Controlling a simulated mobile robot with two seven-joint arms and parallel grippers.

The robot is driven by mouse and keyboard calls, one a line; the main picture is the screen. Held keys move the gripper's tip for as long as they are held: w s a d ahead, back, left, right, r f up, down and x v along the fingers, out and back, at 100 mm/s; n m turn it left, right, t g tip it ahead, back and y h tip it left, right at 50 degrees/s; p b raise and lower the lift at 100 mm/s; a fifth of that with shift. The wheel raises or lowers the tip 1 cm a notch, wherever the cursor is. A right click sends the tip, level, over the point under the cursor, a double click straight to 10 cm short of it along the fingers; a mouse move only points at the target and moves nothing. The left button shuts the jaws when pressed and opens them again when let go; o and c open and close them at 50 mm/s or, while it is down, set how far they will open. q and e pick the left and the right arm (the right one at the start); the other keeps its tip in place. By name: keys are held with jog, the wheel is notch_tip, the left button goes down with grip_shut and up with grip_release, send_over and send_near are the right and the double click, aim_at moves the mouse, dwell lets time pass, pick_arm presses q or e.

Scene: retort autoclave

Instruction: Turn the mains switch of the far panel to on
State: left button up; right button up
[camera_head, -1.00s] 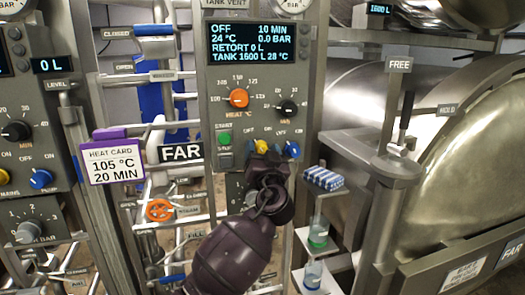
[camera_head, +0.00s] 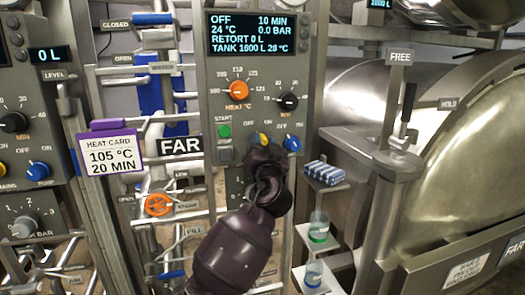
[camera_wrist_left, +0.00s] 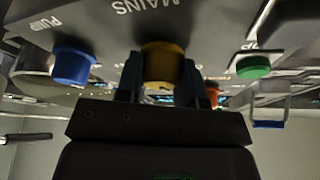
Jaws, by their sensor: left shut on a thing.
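The far panel (camera_head: 214,100) stands in the middle of the head view, with the black FAR sign (camera_head: 181,147) at its left. Its display (camera_head: 258,32) reads OFF. The mains switch, a yellow knob (camera_head: 262,137), sits low on the panel and is mostly hidden by my left gripper (camera_head: 263,151). In the left wrist view the yellow knob (camera_wrist_left: 163,63) is under the MAINS lettering. My left gripper's fingers (camera_wrist_left: 162,80) are shut on it, one on each side. The knob's exact angle is hard to tell. My right gripper is not in view.
A blue pump knob (camera_head: 292,144) is close to the right of the mains switch. A green start button (camera_head: 224,131) is to the left. An orange heat knob (camera_head: 239,89) is above. A small shelf with a blue-striped packet (camera_head: 325,173) stands right of my arm.

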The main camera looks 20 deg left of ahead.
pick_arm(q)
jog(key=shift+f+m, duration=0.1)
jog(key=shift+m, duration=0.5)
jog(key=shift+r+m+h+p, duration=0.2)
jog(key=shift+m+h+p, duration=0.4)
jog(key=shift+m+h, duration=0.3)
jog(key=shift+m+h+p, duration=0.3)
jog(key=shift+m+p, duration=0.5)
jog(key=shift+m, duration=0.4)
jog(key=shift+m+h+p, duration=0.3)
jog(key=shift+m+h, duration=0.2)
jog(key=shift+m, duration=0.6)
jog(key=shift+f+m+h, duration=0.1)
jog(key=shift+m+h, duration=0.3)
jog(key=shift+m, duration=0.6)
jog(key=shift+m+g+h, duration=0.4)
jog(key=shift+m+g, duration=0.2)
jog(key=shift+m, duration=0.7)
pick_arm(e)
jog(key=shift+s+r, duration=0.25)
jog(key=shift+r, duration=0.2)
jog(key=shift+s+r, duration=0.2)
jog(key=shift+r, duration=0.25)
pick_arm(q)
jog(key=shift+m, duration=0.3)
jog(key=o, duration=0.9)
